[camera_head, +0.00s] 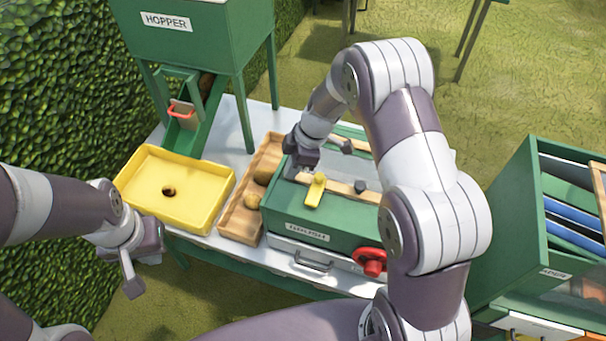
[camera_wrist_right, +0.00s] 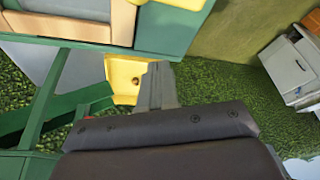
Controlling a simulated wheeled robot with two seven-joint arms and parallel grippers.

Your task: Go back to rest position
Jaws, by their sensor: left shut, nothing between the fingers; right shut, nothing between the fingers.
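My left gripper (camera_head: 132,284) is shut and empty. It hangs low in front of the table's left end, below the yellow tray (camera_head: 208,220) and apart from it. My right gripper (camera_head: 291,170) is shut and empty, over the left back part of the green box (camera_head: 330,222), close to a yellow lever (camera_head: 316,190). I cannot tell whether it touches the box. In the right wrist view the shut fingers (camera_wrist_right: 158,86) show, with the yellow tray (camera_wrist_right: 122,68) beyond them. My right arm hides part of the box and table in the head view.
A green hopper (camera_head: 205,50) stands at the back left. A wooden trough (camera_head: 238,222) with round brown things lies between tray and box. A red knob (camera_head: 370,262) is on the box front. A green rack (camera_head: 515,190) stands at right. A hedge (camera_head: 50,90) borders the left.

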